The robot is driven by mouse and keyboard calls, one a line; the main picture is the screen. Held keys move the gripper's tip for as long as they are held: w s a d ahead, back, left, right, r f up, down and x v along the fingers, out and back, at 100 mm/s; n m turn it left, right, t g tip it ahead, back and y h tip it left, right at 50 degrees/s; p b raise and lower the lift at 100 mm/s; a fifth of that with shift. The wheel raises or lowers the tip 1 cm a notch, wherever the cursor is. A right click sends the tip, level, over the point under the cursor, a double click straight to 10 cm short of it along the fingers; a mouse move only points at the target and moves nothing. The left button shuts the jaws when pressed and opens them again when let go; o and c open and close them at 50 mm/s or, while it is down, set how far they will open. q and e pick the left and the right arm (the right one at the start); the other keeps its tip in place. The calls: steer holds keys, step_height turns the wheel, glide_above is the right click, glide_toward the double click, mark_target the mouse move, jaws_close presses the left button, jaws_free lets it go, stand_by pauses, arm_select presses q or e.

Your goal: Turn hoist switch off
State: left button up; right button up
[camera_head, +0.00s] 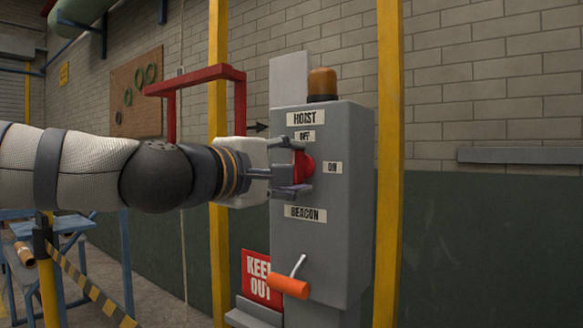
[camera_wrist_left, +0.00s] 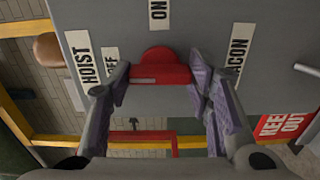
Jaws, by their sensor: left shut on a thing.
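The hoist switch is a red knob (camera_head: 304,166) on the front of a grey control box (camera_head: 340,180). Its OFF label (camera_head: 305,135) is above it and its ON label (camera_head: 332,168) is to its right. My left gripper (camera_head: 297,170) is shut on the knob, one finger above and one below. In the left wrist view the red knob (camera_wrist_left: 160,67) sits between the fingertips (camera_wrist_left: 160,80), its rounded side towards the ON label (camera_wrist_left: 158,13). I cannot tell which label the knob points at. My right gripper is not in view.
An orange-handled crank (camera_head: 288,286) sticks out low on the box, below the BEACON label (camera_head: 305,214). An amber beacon (camera_head: 322,84) stands on top. Yellow posts (camera_head: 389,120) flank the box. A red bar frame (camera_head: 195,75) is behind my left arm.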

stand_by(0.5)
arm_select(q)
steer(key=o, duration=1.1)
steer(key=shift+o, duration=0.2)
steer(key=v, duration=1.2)
